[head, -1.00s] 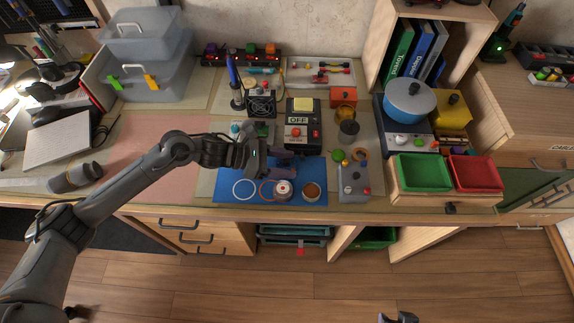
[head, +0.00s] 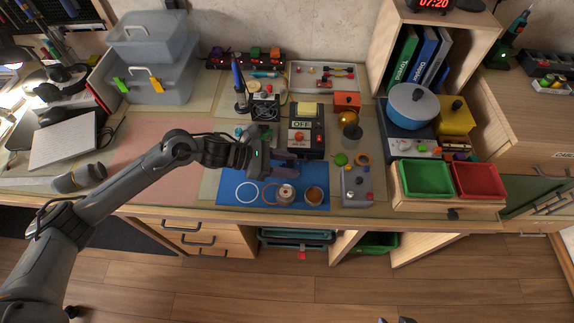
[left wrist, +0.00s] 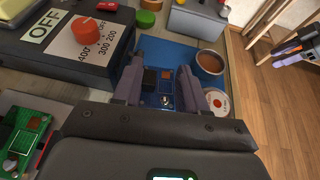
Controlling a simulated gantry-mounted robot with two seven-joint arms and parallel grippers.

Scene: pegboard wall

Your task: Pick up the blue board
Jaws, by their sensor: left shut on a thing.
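The blue board (left wrist: 151,98), a small circuit board with dark parts and a metal part on it, is between the fingers of my left gripper (left wrist: 158,84) in the left wrist view. My left gripper is shut on it. In the head view the left gripper (head: 284,164) is over the back edge of the blue mat (head: 230,199), and its fingers hide the board there. My right gripper (left wrist: 300,45) shows partly at the right of the left wrist view, well away from the board; its jaws are unclear.
The OFF box with a red knob (head: 301,136) stands close behind the left gripper. A tape roll (head: 286,194) and brown cup (head: 313,196) are on the mat. A green circuit board (left wrist: 22,140) lies beside the gripper. A grey box (head: 357,187) stands right of the mat.

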